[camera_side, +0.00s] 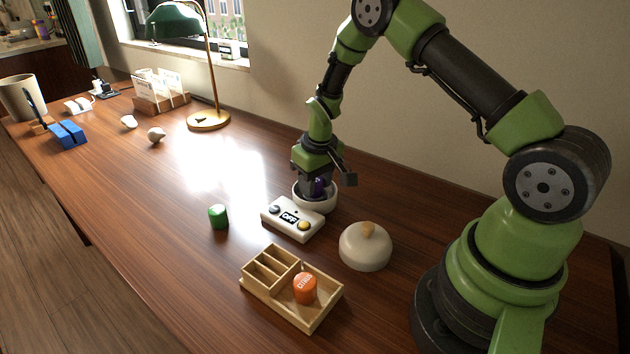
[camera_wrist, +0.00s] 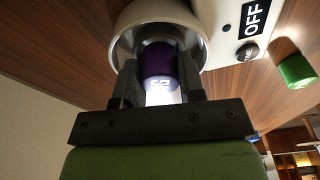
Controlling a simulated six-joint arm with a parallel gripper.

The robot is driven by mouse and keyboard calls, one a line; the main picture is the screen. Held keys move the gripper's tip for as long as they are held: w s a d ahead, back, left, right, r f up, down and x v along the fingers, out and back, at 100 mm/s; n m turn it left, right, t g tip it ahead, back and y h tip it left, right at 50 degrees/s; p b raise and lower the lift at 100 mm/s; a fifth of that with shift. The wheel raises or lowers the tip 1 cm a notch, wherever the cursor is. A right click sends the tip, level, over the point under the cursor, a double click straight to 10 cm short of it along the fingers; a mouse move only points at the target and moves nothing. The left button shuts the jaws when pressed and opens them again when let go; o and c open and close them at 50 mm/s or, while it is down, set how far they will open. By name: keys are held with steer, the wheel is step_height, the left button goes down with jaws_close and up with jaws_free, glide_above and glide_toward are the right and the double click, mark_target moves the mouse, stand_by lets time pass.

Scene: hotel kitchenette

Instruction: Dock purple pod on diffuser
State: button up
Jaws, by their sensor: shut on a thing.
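The purple pod (camera_side: 319,187) is between the fingers of my gripper (camera_side: 317,184), which is shut on it. In the wrist view the purple pod (camera_wrist: 160,67) sits between both fingers (camera_wrist: 161,84), in front of the diffuser's round white cup (camera_wrist: 146,12). In the side view my gripper points down over that cup (camera_side: 316,206), with the pod at or just inside its rim; whether it touches the bottom is hidden. A white control box with an OFF label (camera_side: 284,226) adjoins the cup; it also shows in the wrist view (camera_wrist: 228,45).
A green pod (camera_side: 218,217) stands left of the control box. A white dome with a wooden knob (camera_side: 364,251) is at the right. A wooden tray (camera_side: 325,308) holding an orange pod (camera_side: 304,288) lies in front. A lamp (camera_side: 208,120) stands farther back. The table's left middle is clear.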

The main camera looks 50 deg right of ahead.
mark_target(319, 182)
steer(key=shift+f, duration=0.5)
stand_by(0.4)
steer(key=o, duration=0.6)
steer(key=shift+s+a+r, duration=0.1)
steer(key=shift+s+r, duration=0.1)
steer(key=shift+r, duration=1.5)
steer(key=shift+s+d+r, duration=0.1)
steer(key=shift+s+r, duration=0.1)
steer(key=shift+r, duration=1.5)
steer(key=shift+s+a+r, duration=0.1)
steer(key=shift+s+r, duration=0.1)
steer(key=shift+r, duration=1.85)
